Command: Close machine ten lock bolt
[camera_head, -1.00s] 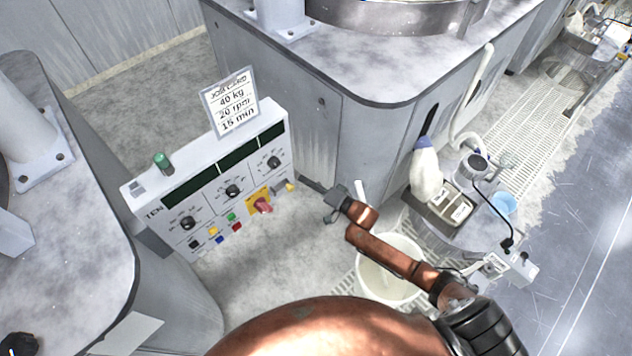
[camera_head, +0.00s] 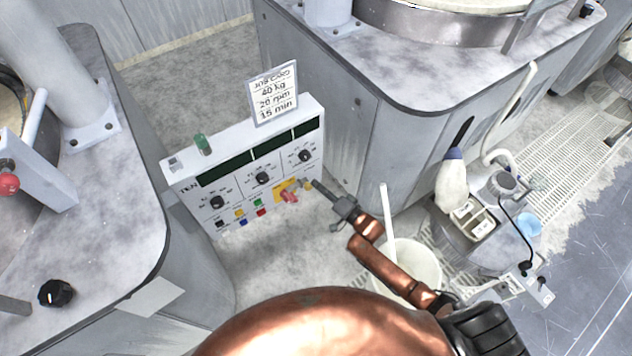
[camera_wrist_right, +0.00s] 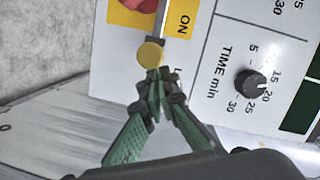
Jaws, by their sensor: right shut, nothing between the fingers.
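The machine panel marked TEN (camera_head: 240,188) stands between two grey machines. On its lower right is a yellow plate (camera_head: 279,187) with a red switch handle (camera_head: 289,196). The lock bolt's yellow knob (camera_wrist_right: 151,54) sits at the end of a metal rod beside the ON label in the right wrist view; it shows small in the head view (camera_head: 306,183). My right gripper (camera_wrist_right: 154,76) has its green fingers together, empty, with the tips right at the knob's edge. I cannot tell if they touch it. My left gripper is not in view.
A job card (camera_head: 272,92) stands on top of the panel, beside a green lamp (camera_head: 202,144). Dials and small coloured buttons are close to the switch. A white bucket (camera_head: 412,268) stands below my right arm. A bottle (camera_head: 453,182) is at right.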

